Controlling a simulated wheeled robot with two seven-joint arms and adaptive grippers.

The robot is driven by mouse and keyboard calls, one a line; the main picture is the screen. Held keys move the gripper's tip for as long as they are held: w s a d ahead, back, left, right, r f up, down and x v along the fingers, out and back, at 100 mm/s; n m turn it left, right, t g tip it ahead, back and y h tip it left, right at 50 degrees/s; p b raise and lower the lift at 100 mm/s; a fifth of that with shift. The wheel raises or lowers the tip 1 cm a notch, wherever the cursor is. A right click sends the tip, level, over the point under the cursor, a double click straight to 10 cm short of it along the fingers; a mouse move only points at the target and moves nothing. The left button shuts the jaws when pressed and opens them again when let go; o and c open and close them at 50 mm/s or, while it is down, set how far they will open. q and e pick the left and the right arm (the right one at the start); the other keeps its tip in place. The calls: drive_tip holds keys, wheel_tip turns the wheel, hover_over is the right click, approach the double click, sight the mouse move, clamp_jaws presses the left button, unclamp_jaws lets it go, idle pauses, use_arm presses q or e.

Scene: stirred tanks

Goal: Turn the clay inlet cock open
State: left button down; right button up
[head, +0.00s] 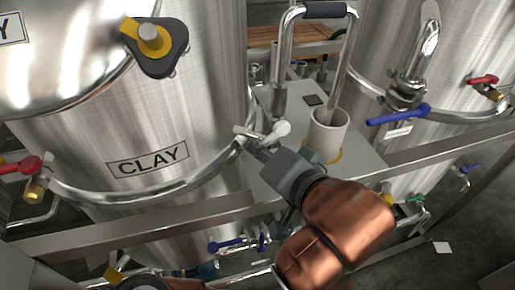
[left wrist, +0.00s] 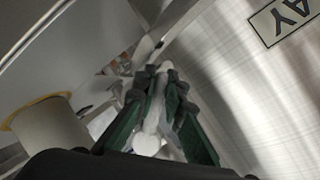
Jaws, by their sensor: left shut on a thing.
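The clay tank (head: 190,120) is a brushed steel vessel with a CLAY label (head: 148,160) at the left of the head view. A pale cock handle (head: 281,129) sits at its right side, by the curved steel pipe. My left gripper (head: 262,139) reaches it from below right and is shut on the handle. In the left wrist view the handle (left wrist: 147,146) lies between the green-padded fingers of the gripper (left wrist: 158,95), its rounded end showing. The cock's body is mostly hidden by the fingers. My right gripper is not in view.
A blue-levered valve (head: 398,115) is on the right tank. A steel rail (head: 150,236) crosses in front. Red (head: 20,165) and yellow handles are at left.

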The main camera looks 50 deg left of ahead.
use_arm(q)
drive_tip(key=c, duration=2)
unclamp_jaws()
drive_tip(key=shift+o, duration=0.2)
drive_tip(key=v, duration=1.2)
